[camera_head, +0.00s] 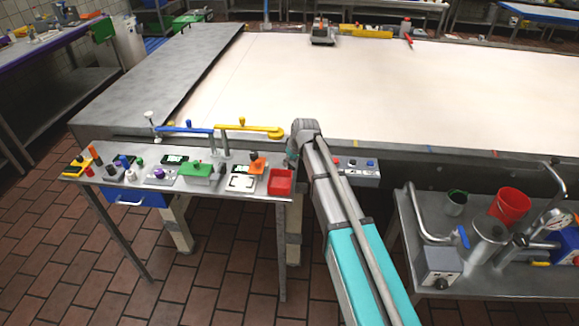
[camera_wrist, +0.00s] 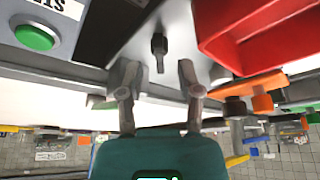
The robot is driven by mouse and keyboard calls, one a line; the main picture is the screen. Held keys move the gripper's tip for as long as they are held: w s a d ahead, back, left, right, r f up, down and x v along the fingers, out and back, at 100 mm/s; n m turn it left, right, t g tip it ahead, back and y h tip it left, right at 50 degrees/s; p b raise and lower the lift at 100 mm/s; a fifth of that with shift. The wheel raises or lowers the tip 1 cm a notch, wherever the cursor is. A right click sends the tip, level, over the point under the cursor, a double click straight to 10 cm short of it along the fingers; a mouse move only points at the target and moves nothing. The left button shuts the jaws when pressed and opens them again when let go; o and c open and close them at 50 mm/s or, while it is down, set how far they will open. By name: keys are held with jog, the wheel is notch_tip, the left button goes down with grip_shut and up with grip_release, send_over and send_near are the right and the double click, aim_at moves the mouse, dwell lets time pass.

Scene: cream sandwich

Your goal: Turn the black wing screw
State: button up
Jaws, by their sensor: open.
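The black wing screw (camera_wrist: 158,44) shows in the wrist view, standing out from a grey metal surface (camera_wrist: 128,48) near the top middle. My gripper (camera_wrist: 158,72) is open, with one finger on each side of the screw's line. The screw lies between and slightly beyond the fingertips, and I see no finger touching it. In the head view my arm reaches to the right end of the small metal table (camera_head: 222,193). The fingers are mostly hidden there, and I cannot make out the wing screw in that view.
A red bin (camera_wrist: 275,22) is close at the right of the fingers; it also shows in the head view (camera_head: 281,183). A panel with a green button (camera_wrist: 36,38) is at the left. An orange part (camera_wrist: 262,103) is near the right finger. A large white-topped table (camera_head: 330,90) lies behind.

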jog(key=shift+w+a+f, duration=0.1)
jog(key=shift+w+f, duration=0.05)
jog(key=shift+f, duration=0.25)
jog(key=shift+c, duration=0.3)
grip_shut()
jog(key=shift+a, duration=0.1)
